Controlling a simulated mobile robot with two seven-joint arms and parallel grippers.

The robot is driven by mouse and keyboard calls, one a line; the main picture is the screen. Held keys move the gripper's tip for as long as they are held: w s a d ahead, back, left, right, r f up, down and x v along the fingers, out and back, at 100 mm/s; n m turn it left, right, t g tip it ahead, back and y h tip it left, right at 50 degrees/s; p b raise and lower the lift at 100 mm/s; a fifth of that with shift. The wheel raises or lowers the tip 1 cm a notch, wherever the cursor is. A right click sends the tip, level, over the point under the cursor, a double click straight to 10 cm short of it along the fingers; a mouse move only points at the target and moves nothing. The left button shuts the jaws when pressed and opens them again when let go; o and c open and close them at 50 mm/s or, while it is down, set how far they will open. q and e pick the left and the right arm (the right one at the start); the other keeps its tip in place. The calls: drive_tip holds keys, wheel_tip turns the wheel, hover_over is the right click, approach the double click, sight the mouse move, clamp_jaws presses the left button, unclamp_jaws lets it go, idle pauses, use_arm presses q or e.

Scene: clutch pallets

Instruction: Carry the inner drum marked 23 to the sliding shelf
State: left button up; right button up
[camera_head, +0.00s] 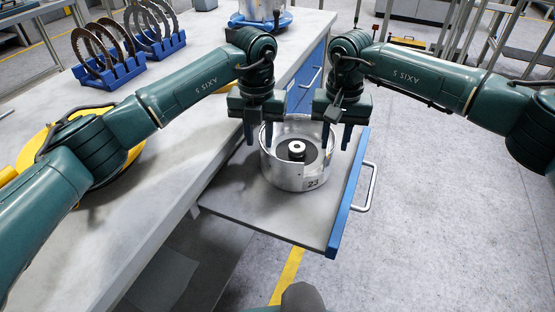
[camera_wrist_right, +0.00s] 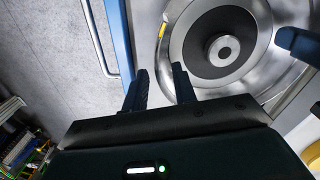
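Contact with the wall is unclear.
The shelf has a blue front edge and a metal handle (camera_head: 366,188). The long grey worktop (camera_head: 180,140) to the left carries blue racks of rings (camera_head: 110,72) and a blue-based metal part (camera_head: 262,18) further back. Open floor lies to the right.

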use_arm(q)
wheel_tip(320, 180, up, 12)
use_arm(e)
wheel_tip(320, 180, up, 12)
idle(0.8)
idle(0.3)
